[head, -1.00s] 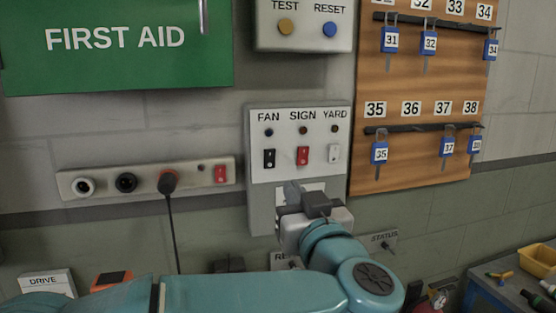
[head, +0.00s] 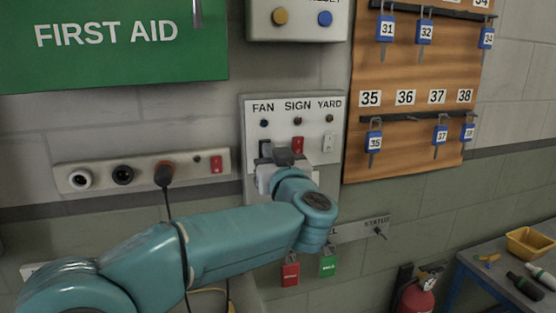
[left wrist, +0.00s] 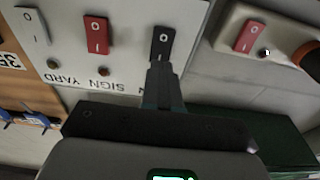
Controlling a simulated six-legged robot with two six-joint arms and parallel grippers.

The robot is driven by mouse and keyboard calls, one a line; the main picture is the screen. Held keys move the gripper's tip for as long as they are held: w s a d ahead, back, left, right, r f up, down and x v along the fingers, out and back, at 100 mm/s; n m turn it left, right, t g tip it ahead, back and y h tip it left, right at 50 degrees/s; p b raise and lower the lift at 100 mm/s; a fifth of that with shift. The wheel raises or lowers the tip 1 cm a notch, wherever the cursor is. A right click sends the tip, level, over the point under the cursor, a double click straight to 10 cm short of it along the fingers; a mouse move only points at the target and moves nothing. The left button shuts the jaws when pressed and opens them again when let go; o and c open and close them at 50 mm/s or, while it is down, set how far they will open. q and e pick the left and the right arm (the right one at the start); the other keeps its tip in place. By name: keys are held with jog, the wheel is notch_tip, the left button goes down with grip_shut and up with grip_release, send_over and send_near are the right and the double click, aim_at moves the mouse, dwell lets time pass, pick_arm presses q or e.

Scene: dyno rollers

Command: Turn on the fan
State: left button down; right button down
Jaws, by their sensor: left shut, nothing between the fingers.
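The switch panel (head: 318,160) is on the wall, with FAN, SIGN and YARD switches. The black FAN switch (head: 265,148) is partly hidden by my left gripper (head: 268,165). In the left wrist view, which is upside down, the FAN switch (left wrist: 161,42) shows its O and I marks. There my shut, empty left fingertips (left wrist: 160,70) are at the switch's I end; I cannot tell if they touch it. The small FAN lamp (head: 264,123) looks dark. The red SIGN switch (head: 298,145) and white YARD switch (head: 328,142) are to the right. My right gripper is not in view.
A socket strip (head: 95,177) with a black plug and a red switch (head: 216,164) is left of the panel. A test/reset box (head: 300,30) is above. A key board (head: 410,80) is at right. Red (head: 290,274) and green (head: 328,265) tags hang below.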

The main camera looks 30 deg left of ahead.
pick_arm(q)
jog(key=shift+x, duration=0.85)
